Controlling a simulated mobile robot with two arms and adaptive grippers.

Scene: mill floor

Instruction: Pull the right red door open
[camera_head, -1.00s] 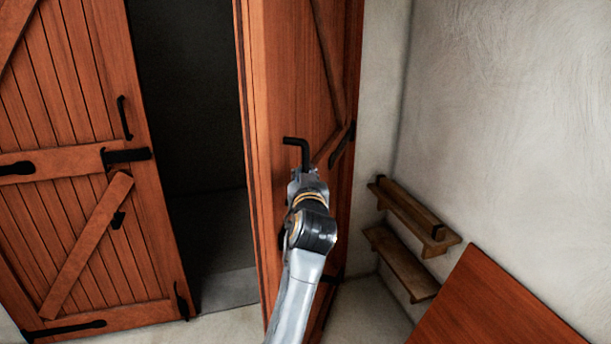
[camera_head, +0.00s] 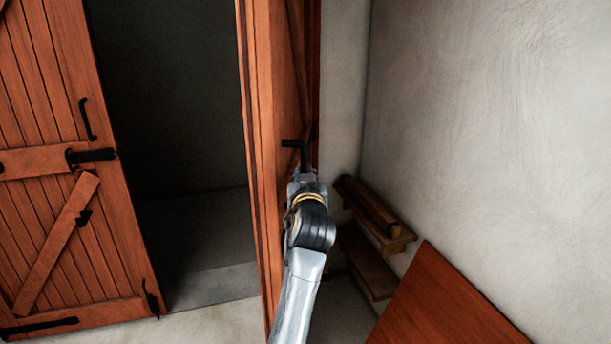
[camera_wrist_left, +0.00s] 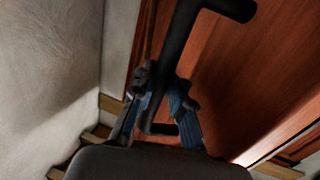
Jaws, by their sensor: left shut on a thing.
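The right red door (camera_head: 264,130) stands swung open, seen nearly edge-on in the head view, with a dark opening to its left. Its black handle (camera_head: 297,145) sticks out above my left gripper (camera_head: 305,180). In the left wrist view the black handle (camera_wrist_left: 185,35) runs down between the two fingers of my left gripper (camera_wrist_left: 165,115), which is shut on it. The red door's planks (camera_wrist_left: 240,75) fill the right of that view. The left red door (camera_head: 60,200) has black hardware and stands at the left. My right gripper is not seen.
Wooden wall shelves (camera_head: 385,225) are mounted on the plaster wall just right of the open door. A reddish-brown panel (camera_head: 445,305) is at the lower right. Pale floor (camera_head: 210,325) shows in front of the dark doorway (camera_head: 170,100).

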